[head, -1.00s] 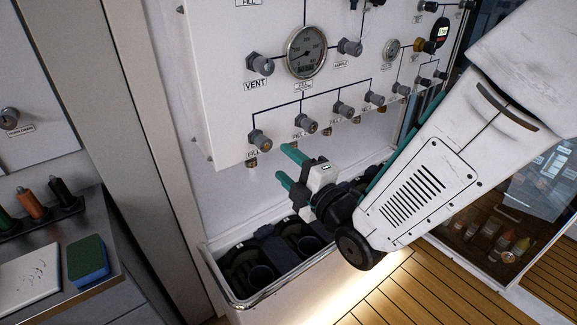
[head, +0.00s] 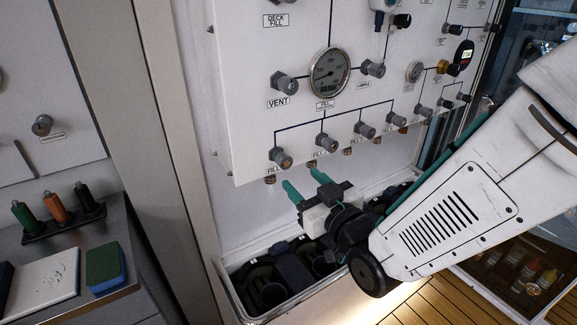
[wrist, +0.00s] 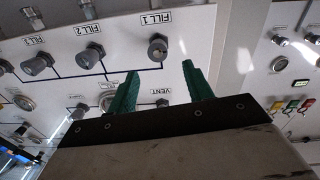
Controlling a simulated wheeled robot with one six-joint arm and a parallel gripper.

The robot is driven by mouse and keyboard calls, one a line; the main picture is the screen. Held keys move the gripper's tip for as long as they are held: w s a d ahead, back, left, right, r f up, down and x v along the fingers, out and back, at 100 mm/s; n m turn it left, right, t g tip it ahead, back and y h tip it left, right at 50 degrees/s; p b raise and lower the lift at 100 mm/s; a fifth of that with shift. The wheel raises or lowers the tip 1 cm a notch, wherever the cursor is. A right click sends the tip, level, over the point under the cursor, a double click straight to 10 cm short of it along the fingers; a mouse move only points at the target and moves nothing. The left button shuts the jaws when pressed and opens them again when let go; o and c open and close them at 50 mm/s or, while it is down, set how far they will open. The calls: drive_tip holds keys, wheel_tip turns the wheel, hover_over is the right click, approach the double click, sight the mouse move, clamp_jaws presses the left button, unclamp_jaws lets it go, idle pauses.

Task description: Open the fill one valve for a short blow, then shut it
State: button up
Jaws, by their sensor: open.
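The fill one valve (head: 281,157) is a grey knob with a brass fitting at the lower left of the white panel (head: 240,120). In the wrist view, which is upside down, the FILL 1 knob (wrist: 157,47) sits beside its label. My gripper (head: 305,183) has green fingers, open and empty, below and to the right of that knob in the head view. In the wrist view my gripper (wrist: 160,70) points at the panel, with the knob lined up between the fingertips but beyond them. The fingers look apart from the knob. The knob's turn position cannot be told.
More grey fill knobs (head: 323,144) run rightward along the panel's lower edge. A vent valve (head: 285,82) and a round gauge (head: 329,74) are above. A bin with a metal rim (head: 232,290) stands below. A counter (head: 120,240) is at the left.

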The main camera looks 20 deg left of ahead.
sight(286, 164)
drive_tip(key=w+a+m, duration=0.1)
drive_tip(key=w+a, duration=0.1)
drive_tip(key=w+a+m, duration=0.2)
drive_tip(key=w+a, duration=0.1)
drive_tip(key=shift+w+a+f, duration=0.15)
drive_tip(key=shift+w+a, duration=0.1)
drive_tip(key=shift+a, duration=0.05)
drive_tip(key=shift+c, duration=0.3)
drive_tip(key=c, duration=0.9)
